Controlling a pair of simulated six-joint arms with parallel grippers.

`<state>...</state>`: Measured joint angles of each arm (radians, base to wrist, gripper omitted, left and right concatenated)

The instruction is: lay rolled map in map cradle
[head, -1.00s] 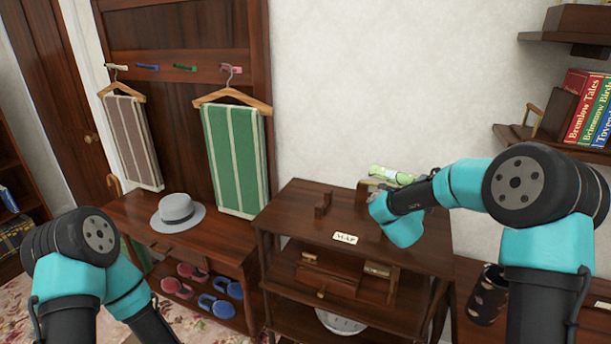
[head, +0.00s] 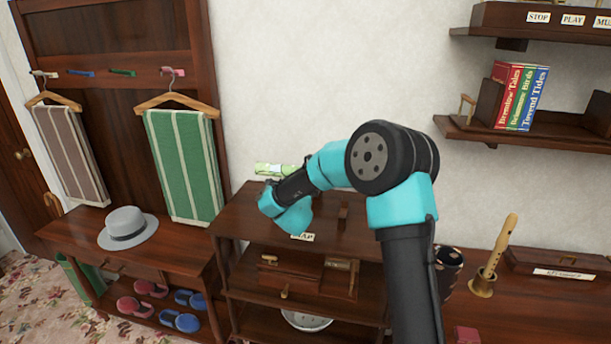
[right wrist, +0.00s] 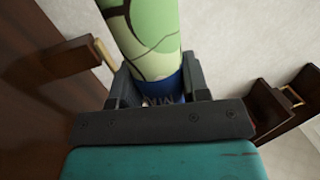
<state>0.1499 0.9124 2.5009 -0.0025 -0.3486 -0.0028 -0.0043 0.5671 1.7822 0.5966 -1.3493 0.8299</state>
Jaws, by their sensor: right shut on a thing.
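The rolled map (head: 275,169) is pale green with dark lines and shows just beyond my right gripper in the head view. In the right wrist view the map (right wrist: 145,30) rises from between the fingers of my right gripper (right wrist: 160,92), which are shut around its blue band. The map cradle (head: 343,213) is on top of the wooden stand, behind a label partly hidden by my right arm. One dark wooden upright of it shows; the rest is hidden. The map is above the stand top, left of that upright. My left gripper is out of view.
The stand's lower shelf holds a wooden box (head: 291,272). A grey hat (head: 128,228) sits on the bench at left, below a hanging green striped towel (head: 182,165). At right are a recorder on a holder (head: 493,255) and a wall shelf with books (head: 522,97).

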